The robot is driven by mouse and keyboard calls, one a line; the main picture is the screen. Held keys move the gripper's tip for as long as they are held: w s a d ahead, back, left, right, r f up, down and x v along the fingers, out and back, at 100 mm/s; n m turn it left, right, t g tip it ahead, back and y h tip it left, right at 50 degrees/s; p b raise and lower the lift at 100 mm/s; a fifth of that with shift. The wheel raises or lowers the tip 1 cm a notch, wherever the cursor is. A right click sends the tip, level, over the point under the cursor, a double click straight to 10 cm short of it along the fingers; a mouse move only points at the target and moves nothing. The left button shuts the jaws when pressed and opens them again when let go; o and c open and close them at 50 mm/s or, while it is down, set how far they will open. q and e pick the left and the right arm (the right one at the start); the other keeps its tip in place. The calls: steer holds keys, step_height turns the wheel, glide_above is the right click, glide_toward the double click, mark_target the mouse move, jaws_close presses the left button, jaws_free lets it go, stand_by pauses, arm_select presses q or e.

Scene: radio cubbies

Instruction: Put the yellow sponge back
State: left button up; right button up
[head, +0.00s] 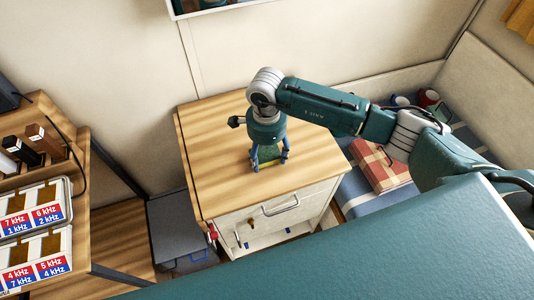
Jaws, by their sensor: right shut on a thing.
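My right arm reaches in from the right over a wooden-topped cabinet (215,150). My right gripper (270,162) points down over the middle of the cabinet top. It is shut on a small yellow-green thing (268,154), which looks like the yellow sponge; the fingers hide much of it. I cannot tell whether it touches the wood or is held just above it. My left gripper is not in view.
A wooden desk (85,235) at the left holds frequency-labelled panels (35,208) and several dark and brown blocks (45,140). The cabinet front has a handle (281,206). A grey box (180,225) stands between them. A plaid cushion (382,168) lies at the right. The cabinet top around the gripper is clear.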

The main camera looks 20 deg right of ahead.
mark_target(267, 156)
steer(key=o, duration=1)
step_height(267, 156, up, 12)
steer(key=shift+r+b, duration=0.1)
steer(key=shift+b, duration=0.75)
